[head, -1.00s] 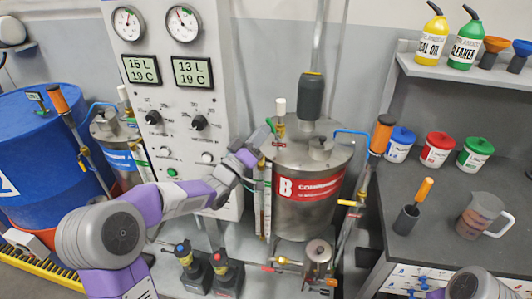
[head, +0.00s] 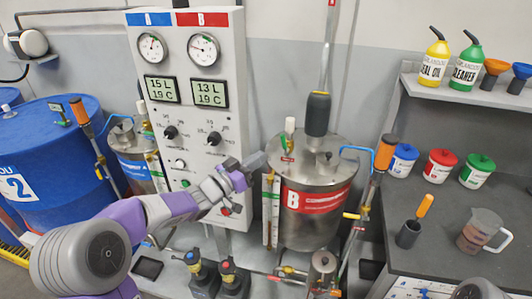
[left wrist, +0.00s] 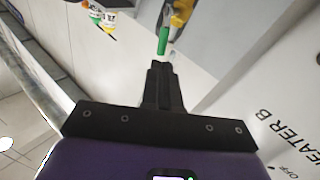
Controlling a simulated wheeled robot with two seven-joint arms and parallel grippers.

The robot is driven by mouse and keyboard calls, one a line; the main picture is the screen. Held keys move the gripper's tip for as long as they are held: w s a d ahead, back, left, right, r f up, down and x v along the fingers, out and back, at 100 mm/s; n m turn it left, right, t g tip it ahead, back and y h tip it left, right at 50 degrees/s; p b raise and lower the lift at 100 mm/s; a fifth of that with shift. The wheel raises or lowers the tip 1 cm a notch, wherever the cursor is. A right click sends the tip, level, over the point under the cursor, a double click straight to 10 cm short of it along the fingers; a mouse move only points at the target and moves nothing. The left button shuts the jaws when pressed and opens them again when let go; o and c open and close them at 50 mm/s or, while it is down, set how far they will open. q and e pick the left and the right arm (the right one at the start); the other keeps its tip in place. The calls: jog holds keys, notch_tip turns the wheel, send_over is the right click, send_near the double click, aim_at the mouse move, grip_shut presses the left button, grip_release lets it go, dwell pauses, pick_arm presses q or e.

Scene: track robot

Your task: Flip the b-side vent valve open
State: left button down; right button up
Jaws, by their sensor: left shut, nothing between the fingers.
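Tank B (head: 325,180) is a steel drum with a red B label, right of the gauge cabinet. On its lid's left side stands a brass vent fitting (head: 287,156) with a white top. A green lever (head: 289,136) shows close against this fitting and looks roughly upright. My left gripper (head: 258,160) is shut and empty, left of the fitting and in front of the cabinet; they appear apart. In the left wrist view the shut fingers (left wrist: 162,88) point towards a green handle-like piece (left wrist: 163,41); I cannot tell which part it is.
The gauge cabinet (head: 225,115) stands close behind my left gripper. A dark, yellow-ringed cylinder (head: 317,114) rises from the lid. An orange-handled pipe (head: 386,152) stands right of the tank. Two pump bottles (head: 233,280) stand below. The workbench (head: 440,255) lies right.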

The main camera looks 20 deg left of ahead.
pick_arm(q)
jog(key=v, duration=0.6)
jog(key=shift+s+f+p, duration=0.15)
jog(key=shift+s+p, duration=0.2)
jog(key=shift+s, duration=0.05)
jog(key=shift+a, duration=0.15)
